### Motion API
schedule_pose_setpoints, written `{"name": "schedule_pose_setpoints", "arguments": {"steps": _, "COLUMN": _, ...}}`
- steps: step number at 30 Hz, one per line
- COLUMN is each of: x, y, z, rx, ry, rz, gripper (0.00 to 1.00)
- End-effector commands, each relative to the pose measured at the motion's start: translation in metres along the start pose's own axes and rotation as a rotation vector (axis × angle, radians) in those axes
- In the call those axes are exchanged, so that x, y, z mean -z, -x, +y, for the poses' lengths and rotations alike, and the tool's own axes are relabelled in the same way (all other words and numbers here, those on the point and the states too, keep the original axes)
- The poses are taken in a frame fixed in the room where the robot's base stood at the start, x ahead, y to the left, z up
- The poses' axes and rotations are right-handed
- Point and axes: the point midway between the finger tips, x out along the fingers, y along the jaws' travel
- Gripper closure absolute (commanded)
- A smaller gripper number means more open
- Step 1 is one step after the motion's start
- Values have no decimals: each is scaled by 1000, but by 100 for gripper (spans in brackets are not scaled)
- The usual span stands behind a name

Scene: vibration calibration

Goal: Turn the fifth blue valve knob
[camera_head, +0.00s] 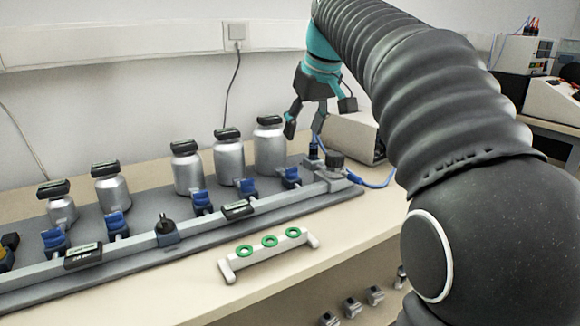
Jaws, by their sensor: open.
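A row of several blue valve knobs runs along a grey rail; the rightmost, fifth from the left in view, is the fifth blue valve knob (291,177). It sits in front of the rightmost silver canister (269,150). The blue knob to its left (247,187) stands in front of another canister. My gripper (319,116) is open and empty, fingers pointing down. In the picture it is above and slightly right of the fifth knob, beside the rightmost canister's top. Its left finger overlaps that canister's edge; I cannot tell whether they touch.
The grey base plate (340,198) carries the rail and canisters with black-lidded displays. A white rack with green rings (268,242) stands in front on the table. A grey box (352,135) and a blue cable (378,183) are at the right. My arm hides much of the right side.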

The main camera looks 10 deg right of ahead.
Motion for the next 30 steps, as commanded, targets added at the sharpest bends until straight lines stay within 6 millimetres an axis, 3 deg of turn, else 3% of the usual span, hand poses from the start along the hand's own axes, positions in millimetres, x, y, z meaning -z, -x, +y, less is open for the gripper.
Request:
{"name": "schedule_pose_setpoints", "arguments": {"steps": 6, "x": -1, "y": -45, "z": -1, "rx": 2, "ry": 1, "rz": -3, "gripper": 44}}
{"name": "schedule_pose_setpoints", "arguments": {"steps": 15, "x": 0, "y": -94, "z": -2, "rx": 1, "ry": 3, "rz": -1, "gripper": 44}}
{"name": "schedule_pose_setpoints", "arguments": {"steps": 21, "x": 0, "y": -111, "z": -2, "rx": 1, "ry": 2, "rz": 0, "gripper": 44}}
{"name": "schedule_pose_setpoints", "arguments": {"steps": 30, "x": 0, "y": -114, "z": -2, "rx": 1, "ry": 2, "rz": 0, "gripper": 44}}
